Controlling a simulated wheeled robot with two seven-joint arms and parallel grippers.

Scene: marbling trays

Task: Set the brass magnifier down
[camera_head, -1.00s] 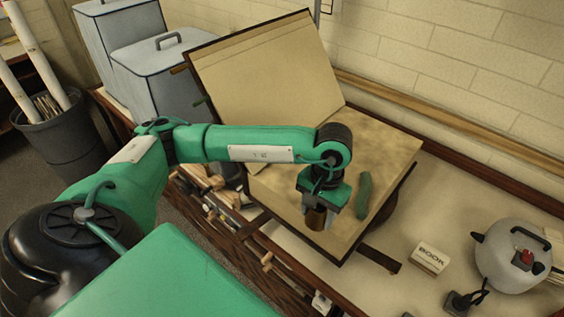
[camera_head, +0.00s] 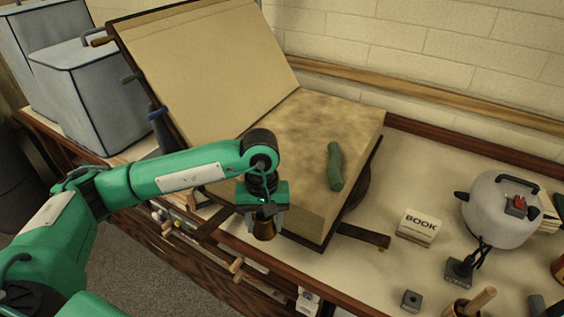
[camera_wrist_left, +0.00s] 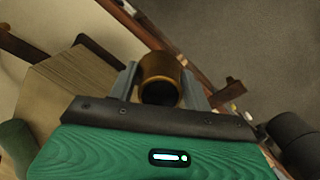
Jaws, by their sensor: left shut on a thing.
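My left gripper (camera_head: 264,222) is shut on the brass magnifier (camera_head: 265,231), a short brass cylinder with a dark open end. In the wrist view the magnifier (camera_wrist_left: 160,76) sits between the two grey fingers (camera_wrist_left: 160,88). The gripper holds it at the front edge of the large open book (camera_head: 305,185), on the near side of its page block. Whether the magnifier touches anything below cannot be told. My right gripper is not in view.
A green snake-like weight (camera_head: 335,167) lies on the book's page. A small block marked BOOK (camera_head: 418,227), a grey pot-like vessel (camera_head: 500,210) and a small dark cube (camera_head: 411,300) stand on the table to the right. Table surface (camera_head: 345,275) before the block is clear.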

